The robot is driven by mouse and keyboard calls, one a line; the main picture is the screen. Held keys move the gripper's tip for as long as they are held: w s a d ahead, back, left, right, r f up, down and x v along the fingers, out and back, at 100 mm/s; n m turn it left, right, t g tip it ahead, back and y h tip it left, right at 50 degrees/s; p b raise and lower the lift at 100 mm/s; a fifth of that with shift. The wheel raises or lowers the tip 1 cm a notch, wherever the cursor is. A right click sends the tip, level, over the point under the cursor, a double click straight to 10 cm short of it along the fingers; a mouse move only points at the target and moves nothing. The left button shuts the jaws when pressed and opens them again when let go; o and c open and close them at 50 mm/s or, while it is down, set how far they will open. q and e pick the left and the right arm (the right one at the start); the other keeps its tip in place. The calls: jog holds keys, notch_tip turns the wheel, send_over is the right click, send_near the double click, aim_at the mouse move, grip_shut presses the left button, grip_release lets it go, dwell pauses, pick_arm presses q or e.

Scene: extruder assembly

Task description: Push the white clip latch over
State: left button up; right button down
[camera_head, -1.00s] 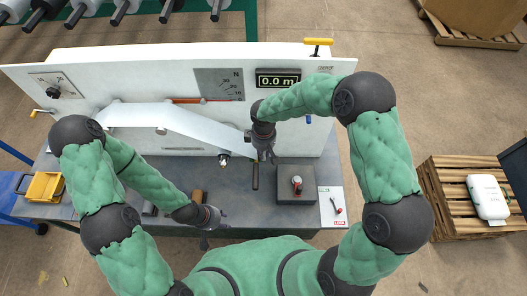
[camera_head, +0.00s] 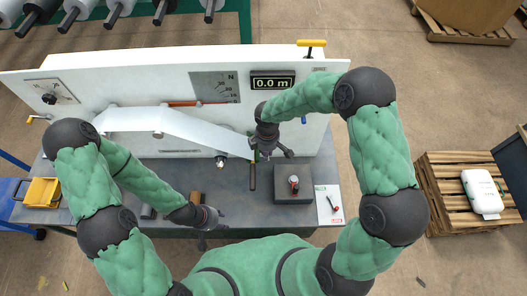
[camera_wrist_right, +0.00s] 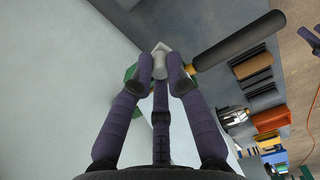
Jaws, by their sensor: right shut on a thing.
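The white clip latch (camera_wrist_right: 163,66) shows in the right wrist view as a small pale piece between my fingertips, with a green part beside it. My right gripper (camera_wrist_right: 162,77) is shut on this pale piece. A dark handle (camera_wrist_right: 238,42) with a brass-coloured collar lies just beyond the fingertips. In the head view my right gripper (camera_head: 268,153) is at the right end of the sloping white sheet, above the bench, and the latch is too small to make out. My left gripper (camera_head: 212,219) is over the bench's front edge, empty, its fingers apart.
A grey block with a red-topped part (camera_head: 293,184) stands right of my right gripper. The white panel (camera_head: 140,72) with a 0.0 m display (camera_head: 272,81) stands behind.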

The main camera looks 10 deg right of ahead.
jog(key=shift+d+n+p, duration=0.3)
jog(key=shift+d+n, duration=0.2)
jog(key=shift+n, duration=0.5)
jog(key=c, duration=1.2)
grip_release()
jog(key=shift+w, duration=0.1)
notch_tip(320, 180, up, 12)
